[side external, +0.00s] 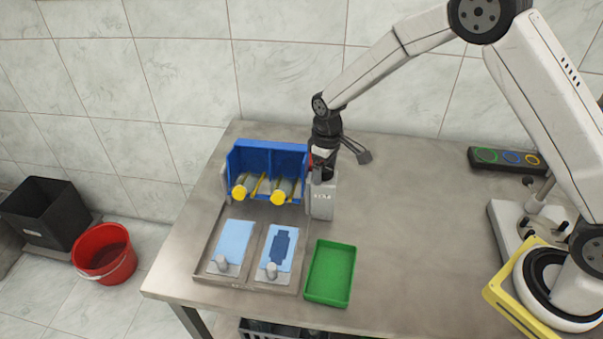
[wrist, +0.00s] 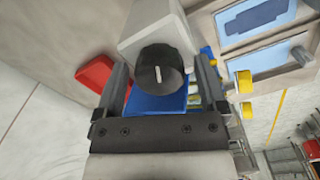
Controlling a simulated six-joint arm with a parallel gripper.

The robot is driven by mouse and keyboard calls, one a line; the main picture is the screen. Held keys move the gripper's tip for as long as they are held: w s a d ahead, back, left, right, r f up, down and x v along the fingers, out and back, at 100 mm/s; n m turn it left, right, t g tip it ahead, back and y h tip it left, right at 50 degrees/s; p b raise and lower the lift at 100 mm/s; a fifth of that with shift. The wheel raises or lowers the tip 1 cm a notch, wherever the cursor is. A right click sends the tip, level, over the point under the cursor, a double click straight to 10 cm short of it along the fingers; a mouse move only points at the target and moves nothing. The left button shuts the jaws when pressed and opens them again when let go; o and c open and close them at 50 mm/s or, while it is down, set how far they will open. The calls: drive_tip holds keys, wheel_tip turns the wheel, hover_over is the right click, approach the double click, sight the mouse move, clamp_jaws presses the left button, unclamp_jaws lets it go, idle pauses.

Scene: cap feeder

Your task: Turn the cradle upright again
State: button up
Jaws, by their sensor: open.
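The blue cradle (side external: 268,158) stands at the back left of the table. Two grey tubes with yellow caps lie in it, their capped ends pointing to the front. A pale grey box (side external: 322,205) stands at its right end. In the wrist view a black round knob (wrist: 158,72) with a white mark sits against this box (wrist: 155,28). My gripper (side external: 321,177) is over the box. Its open fingers (wrist: 160,82) are on either side of the knob, with gaps showing. Part of the blue cradle (wrist: 155,106) shows behind the knob. The knob is hidden in the side view.
A steel tray (side external: 203,268) holds two light blue plates (side external: 233,241) with small grey knobs in front of the cradle. A green tray (side external: 331,272) lies to their right. A three-ringed panel (side external: 508,159) lies at the right. The table's middle right is clear.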

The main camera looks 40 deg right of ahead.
drive_tip(key=c, duration=1.2)
drive_tip(key=n, duration=0.5)
drive_tip(key=shift+n, duration=2.4)
drive_tip(key=o, duration=1.2)
drive_tip(key=m, duration=0.4)
drive_tip(key=shift+m, duration=0.3)
drive_tip(key=m, duration=0.5)
